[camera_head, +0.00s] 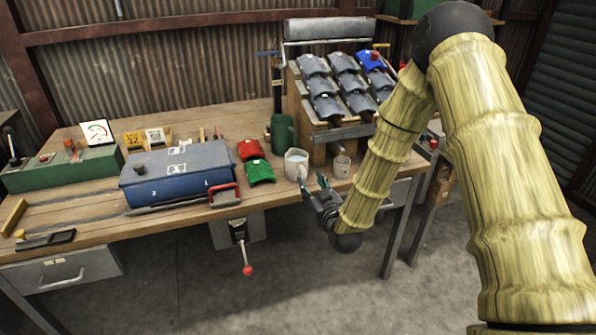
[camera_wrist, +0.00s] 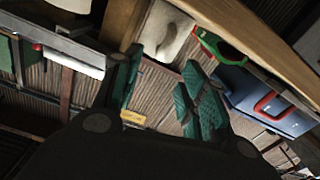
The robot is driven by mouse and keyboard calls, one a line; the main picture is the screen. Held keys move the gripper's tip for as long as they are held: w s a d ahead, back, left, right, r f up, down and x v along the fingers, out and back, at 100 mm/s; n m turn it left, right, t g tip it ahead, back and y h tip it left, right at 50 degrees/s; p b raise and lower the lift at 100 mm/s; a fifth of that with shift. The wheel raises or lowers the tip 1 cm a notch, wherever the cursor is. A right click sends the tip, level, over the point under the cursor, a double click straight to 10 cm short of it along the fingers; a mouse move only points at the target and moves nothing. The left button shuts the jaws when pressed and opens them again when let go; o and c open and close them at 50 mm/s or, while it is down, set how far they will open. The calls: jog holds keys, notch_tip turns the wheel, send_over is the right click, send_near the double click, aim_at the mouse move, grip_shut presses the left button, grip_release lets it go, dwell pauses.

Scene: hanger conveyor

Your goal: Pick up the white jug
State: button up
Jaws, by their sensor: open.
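The white jug (camera_head: 295,160) stands upright on the wooden workbench, near its front edge. A pale, whitish object that looks like the jug (camera_wrist: 166,32) shows past the fingertips in the wrist view. My gripper (camera_head: 317,187) is just in front and to the right of the jug, at the bench's front edge. Its green fingers (camera_wrist: 165,68) are spread apart with nothing held between them. The pale object lies beyond the gap between the fingers. I cannot tell whether a finger touches it. The lower part of the jug is partly hidden near my gripper in the head view.
A dark green jug (camera_head: 282,134) stands behind the white one. A small beige cup (camera_head: 341,166) stands to its right. Green (camera_head: 259,172) and red (camera_head: 250,149) curved pieces and a blue box (camera_head: 178,173) are to the left. A rack (camera_head: 317,150) of grey pieces stands behind.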

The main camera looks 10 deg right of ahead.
aim_at(304, 172)
jog(key=shift+w+a+f+p, duration=0.1)
jog(key=shift+w+a+p, duration=0.05)
jog(key=shift+w, duration=1.1)
jog(key=shift+w+a+r+p, duration=0.1)
jog(key=shift+w+p, duration=0.05)
jog(key=shift+w, duration=1.1)
jog(key=shift+w+a+f+p, duration=0.1)
jog(key=shift+w+a+p, duration=0.05)
jog(key=shift+w, duration=1.1)
grip_shut()
